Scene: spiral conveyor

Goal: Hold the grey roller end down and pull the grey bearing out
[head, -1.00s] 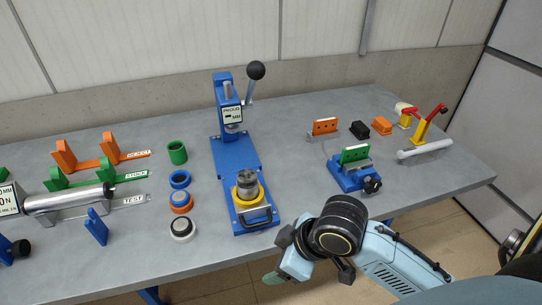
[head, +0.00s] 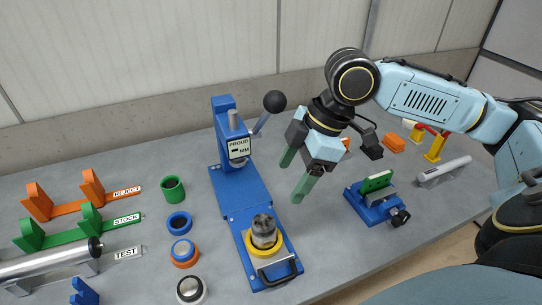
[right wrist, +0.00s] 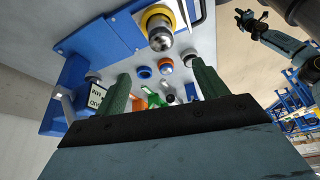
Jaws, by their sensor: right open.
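A dark grey metal cylinder (head: 264,230) stands upright in a yellow ring (head: 266,255) on the blue press base; it also shows in the right wrist view (right wrist: 159,36). I cannot tell where roller end and bearing divide. My right gripper (head: 292,179), with green fingers, is open and empty. It is above the table, to the right of the press and up from the cylinder in the picture. The right wrist view shows its spread fingers (right wrist: 160,88). What seems to be my left gripper (right wrist: 250,22) is small there, its jaws unclear.
The press column with a black-knobbed lever (head: 274,101) stands behind the cylinder. A handle (head: 277,270) is at the base's front. Several rings, including a green one (head: 172,189), lie left. A blue vise (head: 376,209) and a grey roller (head: 444,172) are right.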

